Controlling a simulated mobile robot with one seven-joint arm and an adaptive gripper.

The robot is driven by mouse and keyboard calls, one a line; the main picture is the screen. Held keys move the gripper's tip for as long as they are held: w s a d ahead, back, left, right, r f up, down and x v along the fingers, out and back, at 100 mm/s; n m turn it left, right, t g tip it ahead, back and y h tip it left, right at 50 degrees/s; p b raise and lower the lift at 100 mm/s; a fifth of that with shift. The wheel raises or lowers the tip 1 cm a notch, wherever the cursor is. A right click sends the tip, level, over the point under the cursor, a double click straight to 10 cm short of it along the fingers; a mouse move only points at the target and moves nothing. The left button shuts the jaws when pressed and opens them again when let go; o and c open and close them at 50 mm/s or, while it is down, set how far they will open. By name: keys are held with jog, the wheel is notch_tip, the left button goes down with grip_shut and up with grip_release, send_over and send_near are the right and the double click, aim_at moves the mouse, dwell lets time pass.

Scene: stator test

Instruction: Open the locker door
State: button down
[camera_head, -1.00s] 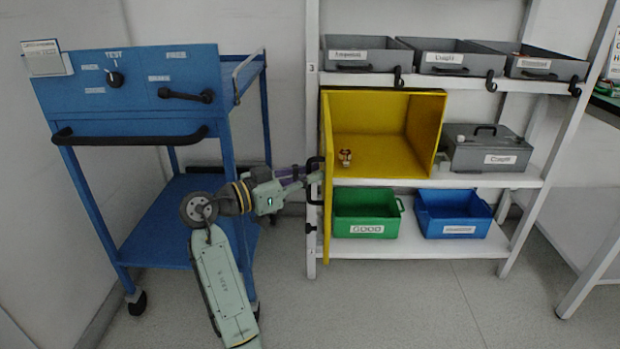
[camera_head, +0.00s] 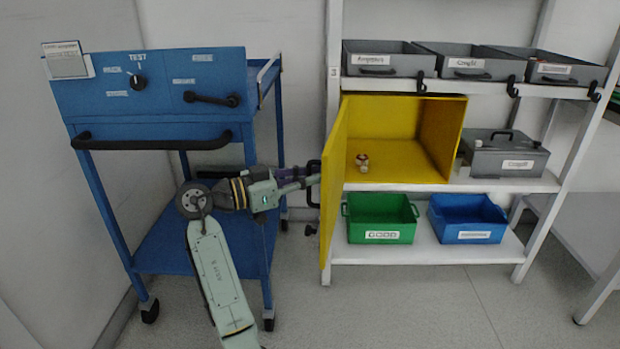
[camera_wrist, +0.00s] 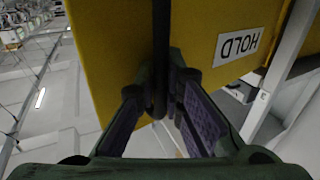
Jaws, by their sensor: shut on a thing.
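The yellow locker (camera_head: 400,153) stands on the middle shelf of the white rack. Its yellow door (camera_head: 333,196) is hinged at the left and stands swung out, so the inside shows. A small brass-coloured part (camera_head: 362,163) sits inside. My gripper (camera_head: 314,180) is at the door's outer left side, by the black bar handle (camera_head: 313,190). In the wrist view the door (camera_wrist: 120,40) carries a HOLD label (camera_wrist: 238,45), and the handle (camera_wrist: 160,60) runs down between the two fingers of my gripper (camera_wrist: 165,110), which are shut on it.
A blue cart (camera_head: 150,100) with a TEST panel stands at left, close to my arm. Grey bins (camera_head: 470,66) are on the top shelf. A grey lidded box (camera_head: 503,160) is right of the locker. Green (camera_head: 381,228) and blue (camera_head: 468,228) bins are below.

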jog(key=shift+s, duration=0.15)
jog(key=c, duration=2)
grip_release()
jog(key=shift+a, duration=0.1)
jog(key=shift+o, duration=0.2)
jog(key=v, duration=1.2)
